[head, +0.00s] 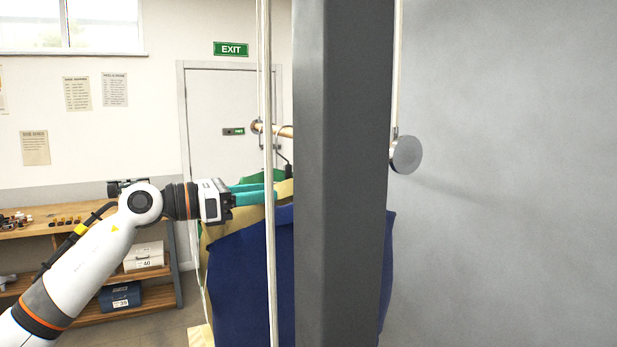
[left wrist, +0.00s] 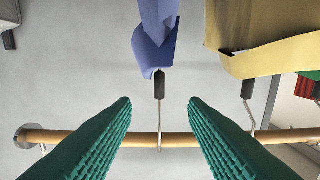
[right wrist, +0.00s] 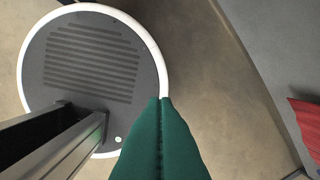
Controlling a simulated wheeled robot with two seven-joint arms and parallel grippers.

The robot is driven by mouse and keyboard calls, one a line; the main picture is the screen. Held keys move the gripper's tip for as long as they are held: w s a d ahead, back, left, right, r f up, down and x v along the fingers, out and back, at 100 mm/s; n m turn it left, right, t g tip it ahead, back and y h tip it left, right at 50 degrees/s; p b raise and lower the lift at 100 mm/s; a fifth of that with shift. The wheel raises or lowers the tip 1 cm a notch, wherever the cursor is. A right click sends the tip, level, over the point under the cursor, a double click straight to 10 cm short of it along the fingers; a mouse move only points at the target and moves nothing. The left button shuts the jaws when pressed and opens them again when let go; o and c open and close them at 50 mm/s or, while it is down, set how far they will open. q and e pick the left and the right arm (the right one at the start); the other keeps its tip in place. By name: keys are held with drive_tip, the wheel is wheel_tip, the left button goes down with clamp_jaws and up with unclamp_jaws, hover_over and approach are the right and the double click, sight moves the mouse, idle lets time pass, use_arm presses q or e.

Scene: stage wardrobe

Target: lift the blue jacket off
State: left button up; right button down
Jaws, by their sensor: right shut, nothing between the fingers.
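The blue jacket (head: 240,275) hangs from the wooden rail (left wrist: 180,140), its middle hidden in the head view behind a dark grey upright. In the left wrist view the jacket (left wrist: 156,35) shows with its hanger (left wrist: 159,90), whose hook is over the rail. My left gripper (head: 277,193) has teal fingers at the top of the jacket, near the hangers. In the left wrist view its fingers (left wrist: 160,102) are apart, and the hook appears between them; contact cannot be seen. My right gripper (right wrist: 161,99) is shut and empty, low over the floor.
A tan garment (left wrist: 265,55) hangs beside the blue one, with a green one (head: 265,177) beyond. The dark grey upright (head: 340,170) and a thin pale rod (head: 268,120) stand before the garments. A wooden shelf unit (head: 90,223) is at left. A grey wall (head: 510,200) fills the right.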

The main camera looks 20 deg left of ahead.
use_arm(q)
drive_tip(key=p+x, duration=0.2)
drive_tip(key=x, duration=0.1)
drive_tip(key=shift+w+d+r, duration=0.2)
drive_tip(key=shift+d, duration=0.05)
drive_tip(key=shift+w+d+p, duration=0.25)
drive_tip(key=shift+w+p, duration=0.05)
drive_tip(key=shift+p, duration=0.1)
drive_tip(key=p+x, duration=0.2)
drive_tip(key=x, duration=0.3)
drive_tip(key=shift+f+p, duration=0.1)
drive_tip(key=shift+p, duration=0.3)
drive_tip(key=shift+w+d+p, duration=0.3)
drive_tip(key=shift+w+d, duration=0.2)
drive_tip(key=shift+w, duration=0.05)
drive_tip(key=shift+w+d+f, duration=0.1)
use_arm(e)
wheel_tip(320, 180, up, 7)
drive_tip(key=w+d, duration=0.1)
drive_tip(key=shift+d, duration=0.15)
use_arm(q)
clamp_jaws()
use_arm(e)
drive_tip(key=shift+r, duration=0.1)
